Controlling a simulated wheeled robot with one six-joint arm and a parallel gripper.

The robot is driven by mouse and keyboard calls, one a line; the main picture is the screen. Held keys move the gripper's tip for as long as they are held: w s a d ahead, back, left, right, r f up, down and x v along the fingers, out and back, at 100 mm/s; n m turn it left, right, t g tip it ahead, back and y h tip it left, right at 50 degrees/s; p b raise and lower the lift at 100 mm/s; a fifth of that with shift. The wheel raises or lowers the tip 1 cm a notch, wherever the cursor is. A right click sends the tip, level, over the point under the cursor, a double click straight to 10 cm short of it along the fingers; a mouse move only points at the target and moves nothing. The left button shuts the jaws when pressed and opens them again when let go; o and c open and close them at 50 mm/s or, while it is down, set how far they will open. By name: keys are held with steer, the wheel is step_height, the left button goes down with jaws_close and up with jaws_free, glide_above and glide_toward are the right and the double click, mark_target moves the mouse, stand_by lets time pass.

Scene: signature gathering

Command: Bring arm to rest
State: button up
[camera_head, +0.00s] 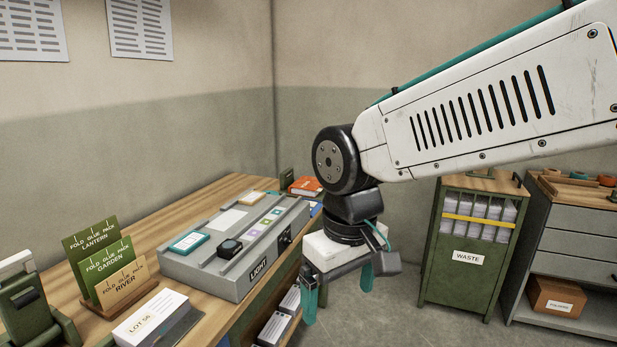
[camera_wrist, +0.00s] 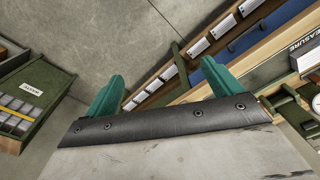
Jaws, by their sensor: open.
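My gripper (camera_head: 338,290) hangs from my white arm with its teal fingers pointing down. It is in front of the wooden workbench's (camera_head: 190,208) right edge, above the floor. Its two fingers stand apart, with nothing between them. In the wrist view the gripper (camera_wrist: 163,86) shows both teal fingers spread, with grey floor and a shelf edge beyond. The arm reaches in from the upper right in the head view, bent down at the black wrist joint.
A grey LIGHT console (camera_head: 240,285) sits on the bench, left of my gripper. Green and tan cards (camera_head: 103,262) and a LOT 56 stack (camera_head: 150,318) stand nearer. A green WASTE cabinet (camera_head: 462,280) and grey drawers (camera_head: 575,237) stand right. Floor between is clear.

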steer(key=s+d+m, duration=0.2)
steer(key=s+d, duration=0.2)
steer(key=d, duration=0.3)
steer(key=s+d+m, duration=0.2)
steer(key=s+d, duration=0.2)
steer(key=d, duration=0.3)
steer(key=s+d+m+t, duration=0.1)
steer(key=s+d+m, duration=0.2)
steer(key=d, duration=0.5)
steer(key=shift+s+r, duration=0.25)
steer(key=shift+s, duration=0.5)
